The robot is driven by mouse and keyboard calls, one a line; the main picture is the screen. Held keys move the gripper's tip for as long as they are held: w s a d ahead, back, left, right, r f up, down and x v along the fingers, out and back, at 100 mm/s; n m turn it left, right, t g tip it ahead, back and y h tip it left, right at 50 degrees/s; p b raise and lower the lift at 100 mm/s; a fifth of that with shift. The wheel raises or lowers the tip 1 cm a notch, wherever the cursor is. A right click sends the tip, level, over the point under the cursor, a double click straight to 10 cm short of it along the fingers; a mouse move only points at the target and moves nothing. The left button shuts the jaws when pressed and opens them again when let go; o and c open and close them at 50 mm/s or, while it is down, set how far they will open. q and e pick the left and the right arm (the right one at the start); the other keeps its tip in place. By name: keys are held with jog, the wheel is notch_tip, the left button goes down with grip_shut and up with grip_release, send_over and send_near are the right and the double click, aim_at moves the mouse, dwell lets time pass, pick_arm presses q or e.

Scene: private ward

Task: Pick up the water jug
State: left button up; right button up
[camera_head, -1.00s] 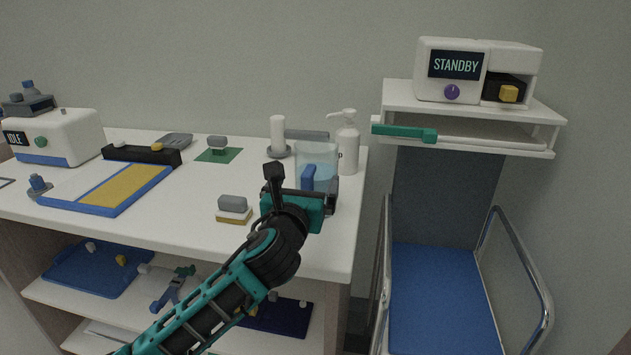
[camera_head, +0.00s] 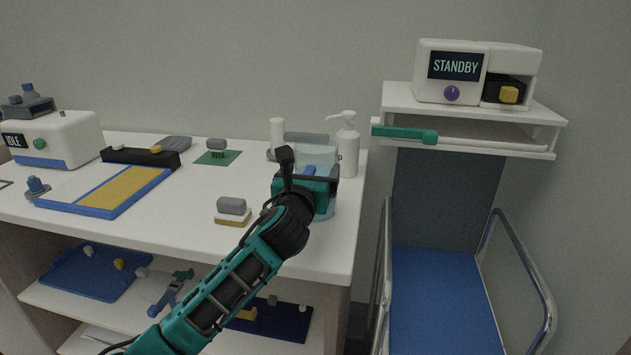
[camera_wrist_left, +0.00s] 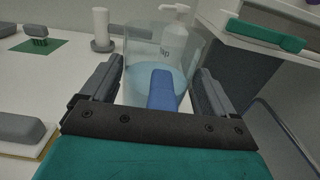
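The water jug (camera_head: 318,153) is a clear cylinder with bluish water and a blue handle. It stands upright near the right end of the white counter. It also shows in the left wrist view (camera_wrist_left: 150,50), with its blue handle (camera_wrist_left: 163,88) facing me. My left gripper (camera_head: 312,175) is at the jug's near side and hides its lower part in the head view. In the left wrist view its two fingers are apart, one on each side of the handle, with visible gaps to it. My right gripper is not in view.
A white pump bottle (camera_head: 347,145) stands close behind the jug on the right. A white cylinder (camera_head: 277,134) stands behind it on the left. A grey-topped sponge block (camera_head: 232,206) lies left of my gripper.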

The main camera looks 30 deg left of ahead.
pick_arm(q)
grip_shut()
dwell(0.6)
dwell(0.3)
jog(key=shift+r, duration=0.1)
